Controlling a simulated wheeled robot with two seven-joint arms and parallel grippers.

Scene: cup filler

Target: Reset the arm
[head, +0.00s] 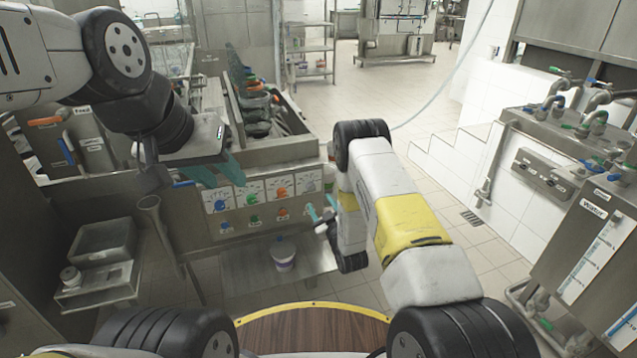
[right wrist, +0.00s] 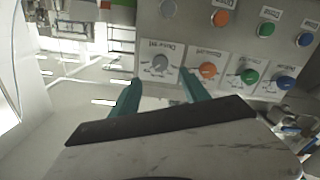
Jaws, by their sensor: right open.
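My right gripper (head: 322,207) is open and empty, in front of the right end of the dispenser panel (head: 228,230) in the head view. In the right wrist view its two teal fingers (right wrist: 160,92) stand apart, with the panel's grey knob (right wrist: 160,65) and orange knob (right wrist: 208,69) beyond them. My left gripper (head: 227,178) hangs at upper left, above the labelled panel; its teal fingers look spread with nothing between them.
Metal bins (head: 270,115) with coloured handles lie behind the panel. A steel water unit (head: 600,250) with taps stands at right. A small tray stand (head: 98,255) is at lower left. Open tiled floor (head: 350,95) lies beyond.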

